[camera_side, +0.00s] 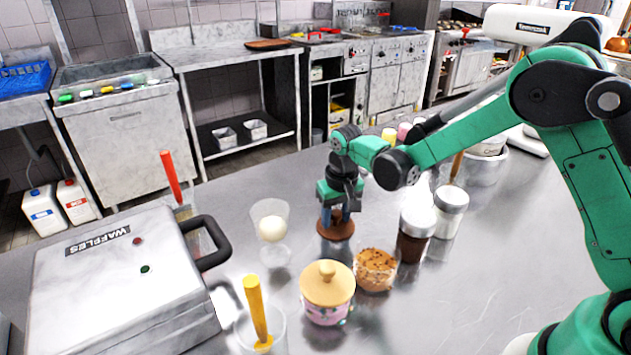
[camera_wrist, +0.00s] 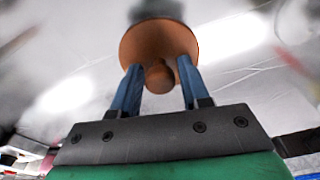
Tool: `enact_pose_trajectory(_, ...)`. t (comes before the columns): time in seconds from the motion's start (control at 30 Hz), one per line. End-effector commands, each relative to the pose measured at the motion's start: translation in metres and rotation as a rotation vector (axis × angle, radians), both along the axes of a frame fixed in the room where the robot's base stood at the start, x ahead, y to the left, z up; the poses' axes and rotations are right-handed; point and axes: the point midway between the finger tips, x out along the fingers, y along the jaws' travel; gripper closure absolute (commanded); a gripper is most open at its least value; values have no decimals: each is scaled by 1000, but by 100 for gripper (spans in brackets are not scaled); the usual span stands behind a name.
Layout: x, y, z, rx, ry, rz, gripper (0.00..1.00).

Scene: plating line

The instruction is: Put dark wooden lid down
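The dark wooden lid (camera_side: 335,231) is a round brown disc with a knob, at or just above the steel counter in the middle of the side view. Its knob side faces the camera in the wrist view (camera_wrist: 150,45). My gripper (camera_side: 338,216) points down over it. In the wrist view my two blue fingers (camera_wrist: 159,75) stand either side of the round knob, with a narrow gap visible on each side. The fingers look open around the knob. The side view does not clearly show whether the lid's underside touches the counter.
A glass cup with a white ball (camera_side: 271,230) is left, a waffle maker (camera_side: 120,275) farther left. White-lidded jars (camera_side: 417,228) stand right. Some counter behind the lid is clear.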

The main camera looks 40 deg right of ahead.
Motion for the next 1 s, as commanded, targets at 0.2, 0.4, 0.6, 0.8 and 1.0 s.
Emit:
enact_pose_trajectory(0.2, 0, 0, 0, 0, 0, 0, 39)
enact_pose_trajectory(0.4, 0, 0, 3, 0, 0, 0, 39)
enact_pose_trajectory(0.6, -3, 1, 29, 0, 0, 0, 39)
enact_pose_trajectory(0.8, -9, 2, 73, 0, 0, 1, 39)
enact_pose_trajectory(1.0, -12, 3, 108, 0, 0, 0, 39)
